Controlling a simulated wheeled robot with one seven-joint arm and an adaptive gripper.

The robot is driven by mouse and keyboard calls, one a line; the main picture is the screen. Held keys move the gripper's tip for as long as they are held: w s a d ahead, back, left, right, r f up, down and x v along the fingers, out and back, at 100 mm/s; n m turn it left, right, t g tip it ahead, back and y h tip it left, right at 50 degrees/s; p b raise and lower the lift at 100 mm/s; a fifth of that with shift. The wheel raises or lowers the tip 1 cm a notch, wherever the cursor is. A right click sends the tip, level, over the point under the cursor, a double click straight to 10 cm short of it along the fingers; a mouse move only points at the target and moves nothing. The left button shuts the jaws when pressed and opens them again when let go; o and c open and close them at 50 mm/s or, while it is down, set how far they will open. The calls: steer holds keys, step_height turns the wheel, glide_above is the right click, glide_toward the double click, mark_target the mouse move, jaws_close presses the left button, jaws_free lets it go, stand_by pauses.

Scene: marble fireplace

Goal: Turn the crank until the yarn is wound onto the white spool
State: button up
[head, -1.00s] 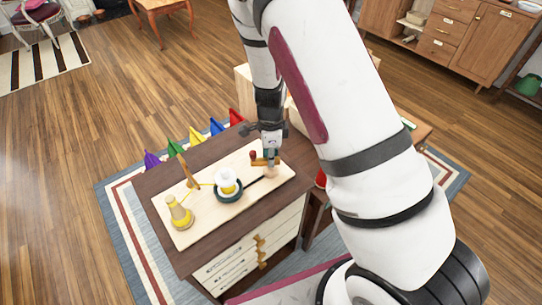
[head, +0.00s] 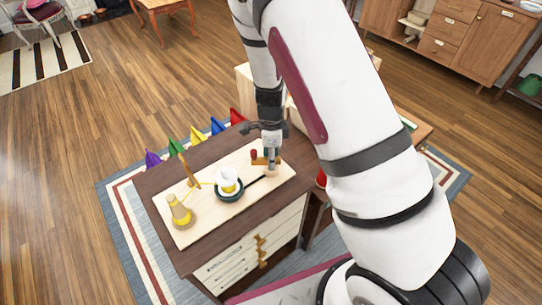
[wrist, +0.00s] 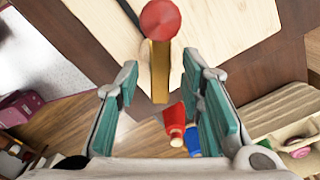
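A pale board (head: 195,222) lies on a brown cabinet. A yellow yarn cone (head: 180,212) stands at its left end, and a thin yellow strand runs past a wooden post (head: 190,172) to the white spool (head: 227,176). The spool shows some yellow on its side and sits in a dark green ring (head: 229,194). A dark rod leads right to the wooden crank (head: 265,160) with its red knob (head: 253,154). In the wrist view the crank arm (wrist: 160,75) and red knob (wrist: 160,20) lie between and beyond the fingers. My gripper (head: 268,143) is open over the crank (wrist: 162,85).
A wooden box (head: 243,80) stands behind my arm. Red and blue objects (wrist: 175,120) show below the fingers in the wrist view.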

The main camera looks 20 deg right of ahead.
step_height(320, 180, up, 12)
stand_by(0.5)
stand_by(0.3)
steer(key=s+a+r+n+t+y, duration=0.2)
steer(key=s+r+n, duration=0.95)
steer(key=r, duration=0.55)
steer(key=s+d+r+n+t+h, duration=0.1)
steer(key=s+r+n, duration=0.1)
steer(key=s+n, duration=0.3)
steer(key=s+d+r+n+t+h, duration=0.1)
steer(key=s+r+n, duration=0.2)
steer(key=s, duration=0.6)
steer(key=shift+d+r+n, duration=0.15)
steer(key=shift+d+n, duration=0.15)
steer(key=shift+n, duration=0.65)
